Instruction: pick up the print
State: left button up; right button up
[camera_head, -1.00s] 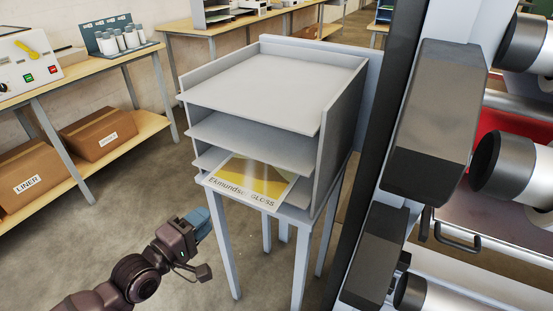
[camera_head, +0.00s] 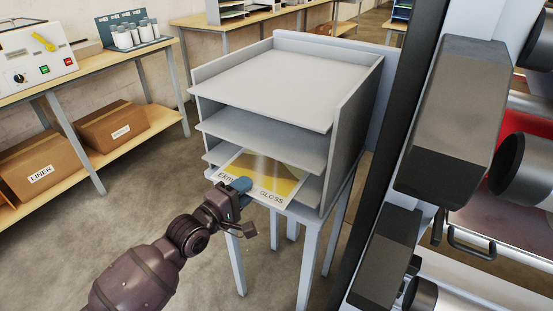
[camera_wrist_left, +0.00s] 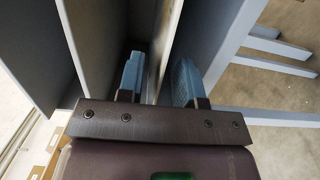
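The print (camera_head: 272,180), a sheet with a yellow picture and a white edge lettered "GLOSS", lies on the lowest shelf of a grey rack (camera_head: 270,85). Its front edge sticks out towards me. My left gripper (camera_head: 240,186) is at the print's front left corner and covers part of the lettering. In the left wrist view the two blue fingers (camera_wrist_left: 158,80) are apart, with a thin flat edge between them. I cannot tell whether either finger touches it. My right gripper is not in view.
The rack stands on a grey legged stand (camera_head: 306,250). The laminator's dark frame and rollers (camera_head: 450,110) stand close on the right. A bench (camera_head: 90,85) with a control box and cardboard boxes (camera_head: 112,127) is on the left. The floor between is clear.

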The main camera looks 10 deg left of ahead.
pick_arm(q)
jog(key=shift+w+d, duration=0.25)
jog(key=shift+w, duration=0.3)
jog(key=shift+c, duration=0.5)
grip_shut()
